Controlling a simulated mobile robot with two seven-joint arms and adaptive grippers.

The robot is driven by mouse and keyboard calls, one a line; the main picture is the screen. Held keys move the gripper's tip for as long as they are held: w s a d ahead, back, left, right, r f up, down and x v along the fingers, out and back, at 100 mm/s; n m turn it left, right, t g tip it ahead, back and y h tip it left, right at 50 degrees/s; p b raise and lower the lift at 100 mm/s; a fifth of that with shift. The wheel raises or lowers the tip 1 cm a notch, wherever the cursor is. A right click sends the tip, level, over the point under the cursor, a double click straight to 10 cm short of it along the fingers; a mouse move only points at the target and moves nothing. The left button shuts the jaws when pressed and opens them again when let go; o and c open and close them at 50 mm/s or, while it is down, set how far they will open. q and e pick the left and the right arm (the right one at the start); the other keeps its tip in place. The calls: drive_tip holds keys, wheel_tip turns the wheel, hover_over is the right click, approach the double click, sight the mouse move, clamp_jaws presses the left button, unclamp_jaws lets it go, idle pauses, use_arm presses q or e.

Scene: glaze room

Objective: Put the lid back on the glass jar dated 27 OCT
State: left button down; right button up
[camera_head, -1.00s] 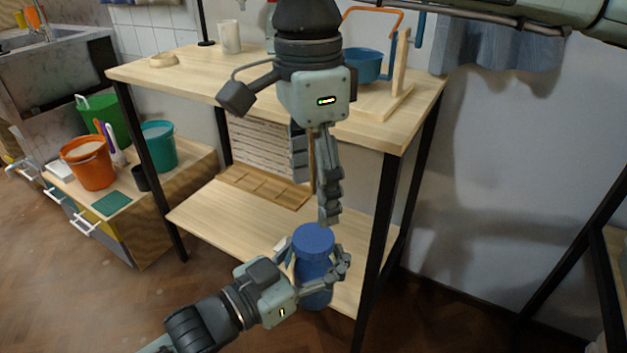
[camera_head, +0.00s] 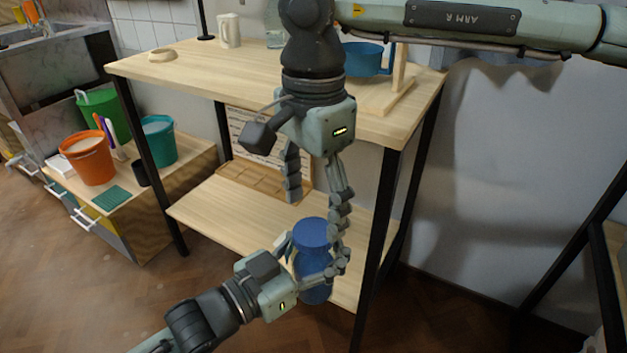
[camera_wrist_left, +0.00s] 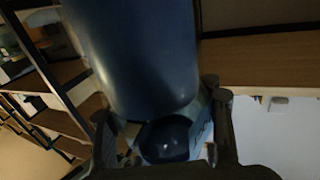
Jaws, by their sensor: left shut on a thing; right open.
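A blue jar (camera_head: 313,262) is upright in my left gripper (camera_head: 312,275), near the front edge of the lower shelf. Its top (camera_head: 311,226) is a flat blue round, which looks like a lid, but I cannot tell if it is a separate piece. No date on it can be read. In the left wrist view the blue body (camera_wrist_left: 140,60) fills the upper middle between the fingers. My right gripper (camera_head: 318,208) is open and pointing down just above the jar top, one finger to the left and the other overlapping the jar's right side. No separate lid shows.
The wooden table (camera_head: 200,90) holds a blue pan (camera_head: 365,60), a white jug (camera_head: 229,30) and a wooden ring (camera_head: 162,54). The lower shelf (camera_head: 215,215) has bare room left of the jar. Black table legs (camera_head: 375,245) stand close right. Buckets (camera_head: 87,160) stand at left.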

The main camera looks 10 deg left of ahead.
sight(314, 231)
drive_tip(key=shift+f, duration=1.8)
drive_tip(key=shift+c, duration=0.4)
drive_tip(key=c, duration=1.1)
drive_tip(key=m, duration=0.5)
drive_tip(key=shift+c, duration=0.2)
drive_tip(key=m, duration=0.6)
drive_tip(key=o, duration=1.3)
drive_tip(key=shift+r, duration=0.1)
wheel_tip(314, 231, up, 4)
drive_tip(key=shift+r, duration=0.15)
